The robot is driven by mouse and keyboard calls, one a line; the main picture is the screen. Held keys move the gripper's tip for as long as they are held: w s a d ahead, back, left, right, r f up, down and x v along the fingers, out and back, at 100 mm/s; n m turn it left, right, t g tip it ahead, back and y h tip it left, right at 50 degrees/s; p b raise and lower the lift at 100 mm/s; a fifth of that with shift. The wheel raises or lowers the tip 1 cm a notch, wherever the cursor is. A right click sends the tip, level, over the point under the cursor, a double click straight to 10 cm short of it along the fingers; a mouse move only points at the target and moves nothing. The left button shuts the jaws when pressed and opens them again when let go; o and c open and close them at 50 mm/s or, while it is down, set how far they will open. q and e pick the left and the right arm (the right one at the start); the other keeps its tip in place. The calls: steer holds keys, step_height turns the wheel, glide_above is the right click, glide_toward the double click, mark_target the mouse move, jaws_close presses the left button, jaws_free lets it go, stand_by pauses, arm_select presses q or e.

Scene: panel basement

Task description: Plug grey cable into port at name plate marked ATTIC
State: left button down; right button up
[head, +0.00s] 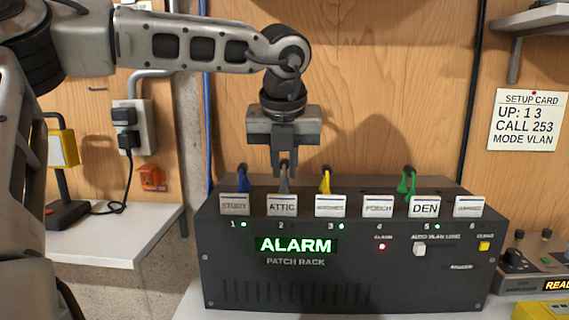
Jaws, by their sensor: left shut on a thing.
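The patch rack (345,262) is a black box with a row of name plates along its top front edge. The ATTIC name plate (282,205) is the second from the left, above the number 2. My left gripper (284,166) points straight down just behind and above that plate, shut on the grey cable (284,184). The cable's lower end is hidden behind the plate, so I cannot tell whether it sits in the port. My right gripper is not in view.
Blue (243,178), yellow (325,181) and green (406,182) cables stand at positions 1, 3 and 5, with green lights there. The ALARM display (296,245) is lit, and a red lamp (382,246) glows. A setup card (526,120) hangs at right.

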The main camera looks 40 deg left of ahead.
arm_select(q)
steer(key=shift+f+b, duration=0.55)
steer(key=shift+b, duration=0.05)
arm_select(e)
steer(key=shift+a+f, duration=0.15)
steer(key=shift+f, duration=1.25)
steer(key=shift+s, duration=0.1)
arm_select(q)
steer(key=c, duration=1.3)
jaws_free()
steer(key=shift+r, duration=0.1)
steer(key=o, duration=0.4)
steer(key=shift+r, duration=0.1)
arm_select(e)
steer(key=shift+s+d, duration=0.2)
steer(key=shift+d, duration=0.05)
arm_select(q)
steer(key=shift+p, duration=0.3)
steer(key=shift+r+p, duration=1.8)
steer(key=shift+r, duration=0.9)
steer(key=shift+r+p, duration=0.75)
steer(key=shift+r, duration=0.3)
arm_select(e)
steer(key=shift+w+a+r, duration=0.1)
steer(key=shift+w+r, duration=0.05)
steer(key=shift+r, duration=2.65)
